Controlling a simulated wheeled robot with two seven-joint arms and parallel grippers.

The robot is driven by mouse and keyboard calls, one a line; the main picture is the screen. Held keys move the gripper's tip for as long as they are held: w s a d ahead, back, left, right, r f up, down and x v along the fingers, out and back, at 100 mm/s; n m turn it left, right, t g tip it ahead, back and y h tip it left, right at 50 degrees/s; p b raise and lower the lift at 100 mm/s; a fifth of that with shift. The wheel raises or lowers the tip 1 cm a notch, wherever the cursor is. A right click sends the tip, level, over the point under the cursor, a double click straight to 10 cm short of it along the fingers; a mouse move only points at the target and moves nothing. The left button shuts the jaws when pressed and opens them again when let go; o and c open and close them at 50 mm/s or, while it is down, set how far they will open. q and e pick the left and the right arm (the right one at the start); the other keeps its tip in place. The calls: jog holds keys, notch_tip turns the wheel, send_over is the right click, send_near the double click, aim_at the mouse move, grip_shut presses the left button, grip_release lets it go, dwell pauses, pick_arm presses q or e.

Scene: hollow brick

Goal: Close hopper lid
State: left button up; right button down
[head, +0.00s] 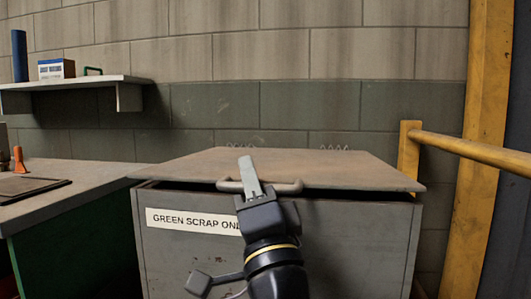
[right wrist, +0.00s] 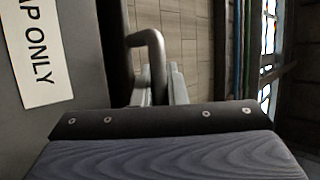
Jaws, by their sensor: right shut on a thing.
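The grey hopper (head: 330,240) stands in the middle of the head view with a "GREEN SCRAP ONLY" label (head: 190,219) on its front. Its lid (head: 330,168) lies almost flat over the top, with a narrow dark gap under its front edge. A bar handle (head: 290,186) is on the lid's front edge. My right gripper (head: 253,178) is shut on this handle and covers part of it and the label's end. In the right wrist view the handle (right wrist: 155,45) runs between the fingers (right wrist: 160,88). My left gripper is not in view.
A workbench (head: 60,205) with a dark flat plate (head: 30,187) and an orange item (head: 19,161) stands at the left. A shelf (head: 75,82) hangs above it. A yellow post (head: 480,150) and rail (head: 470,147) are close on the right. A block wall is behind.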

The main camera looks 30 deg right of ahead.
jog(key=shift+s+a+f+t+y, duration=0.15)
jog(key=shift+s+a+f+y, duration=0.1)
jog(key=shift+f, duration=0.2)
jog(key=shift+s+a+f+t+y, duration=0.1)
jog(key=shift+a+f+t+y, duration=0.1)
jog(key=shift+f, duration=0.25)
jog(key=c, duration=1.6)
grip_release()
jog(key=shift+s+r, duration=0.1)
jog(key=shift+s, duration=0.1)
jog(key=shift+o, duration=0.7)
jog(key=shift+w+h, duration=0.1)
jog(key=shift+h, duration=0.15)
jog(key=shift+d, duration=0.1)
